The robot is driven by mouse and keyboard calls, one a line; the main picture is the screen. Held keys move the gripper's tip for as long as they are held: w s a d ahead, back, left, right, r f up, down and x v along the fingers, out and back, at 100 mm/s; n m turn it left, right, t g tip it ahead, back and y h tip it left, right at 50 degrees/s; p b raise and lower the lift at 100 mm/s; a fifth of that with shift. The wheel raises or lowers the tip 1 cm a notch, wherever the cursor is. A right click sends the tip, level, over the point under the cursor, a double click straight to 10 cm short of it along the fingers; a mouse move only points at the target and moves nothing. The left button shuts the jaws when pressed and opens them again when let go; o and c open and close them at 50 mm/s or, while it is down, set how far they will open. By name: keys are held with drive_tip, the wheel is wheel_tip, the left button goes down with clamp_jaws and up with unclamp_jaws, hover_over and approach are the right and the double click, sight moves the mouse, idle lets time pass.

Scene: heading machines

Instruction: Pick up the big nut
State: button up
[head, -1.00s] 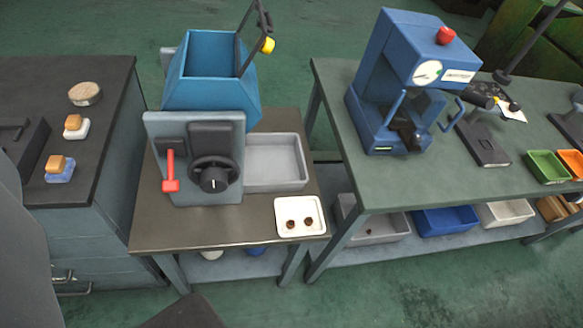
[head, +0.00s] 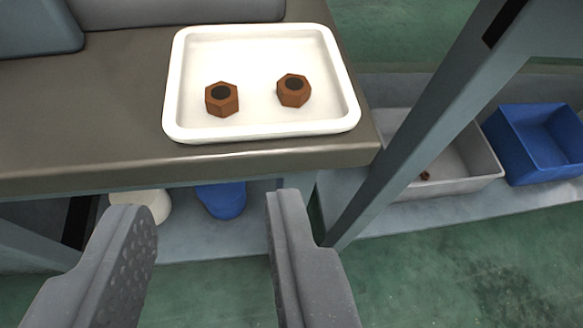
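Two brown hex nuts with dark holes lie flat and apart in a white tray (head: 265,131) on the metal table. The left nut (head: 222,105) and the right nut (head: 294,97) look much alike in size, so I cannot tell which is the big nut. My gripper (head: 208,208) is open and empty, its two grey fingers wide apart. In the picture it is below the tray, in front of the table's front edge, and touches neither nut.
A slanted grey-blue table leg (head: 430,120) stands to the right. On the lower shelf are a grey bin (head: 480,160) with a small brown piece inside and a blue bin (head: 545,140). A blue object (head: 222,199) and a white one (head: 149,203) show under the table.

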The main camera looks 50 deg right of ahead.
drive_tip(key=b, duration=0.2)
approach(222, 99)
drive_tip(key=x, duration=0.3)
drive_tip(key=shift+b+x, duration=0.65)
drive_tip(key=shift+x, duration=1.8)
drive_tip(key=shift+c, duration=0.3)
clamp_jaws()
